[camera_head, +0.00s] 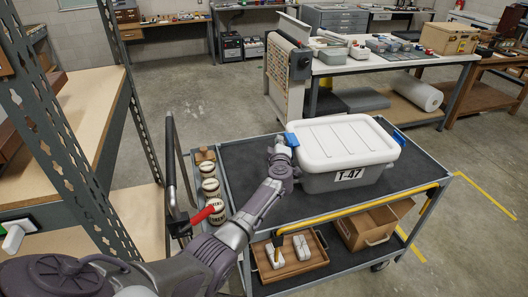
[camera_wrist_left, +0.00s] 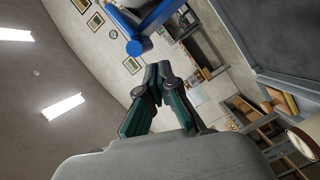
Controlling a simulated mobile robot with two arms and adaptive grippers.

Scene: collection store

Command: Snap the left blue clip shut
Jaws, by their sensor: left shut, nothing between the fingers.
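A grey box (camera_head: 345,180) labelled T-47 with a white lid (camera_head: 340,138) stands on the cart's dark top. The left blue clip (camera_head: 291,140) shows at the lid's left edge, and a blue clip (camera_head: 399,137) is at the right edge. In the left wrist view the left blue clip (camera_wrist_left: 136,46) juts out at the top, beyond the fingertips. My left gripper (camera_head: 281,146) is right beside the left clip, shut and empty; its closed fingers also show in the wrist view (camera_wrist_left: 158,75). Whether it touches the clip cannot be told. My right gripper is not in view.
The cart (camera_head: 245,160) has a yellow handle (camera_head: 360,208) in front. Several labelled jars (camera_head: 210,187) line its left side. A wooden tray (camera_head: 290,258) and a cardboard box (camera_head: 368,226) are on its lower shelf. A rack (camera_head: 75,120) stands left; a workbench (camera_head: 350,68) stands behind.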

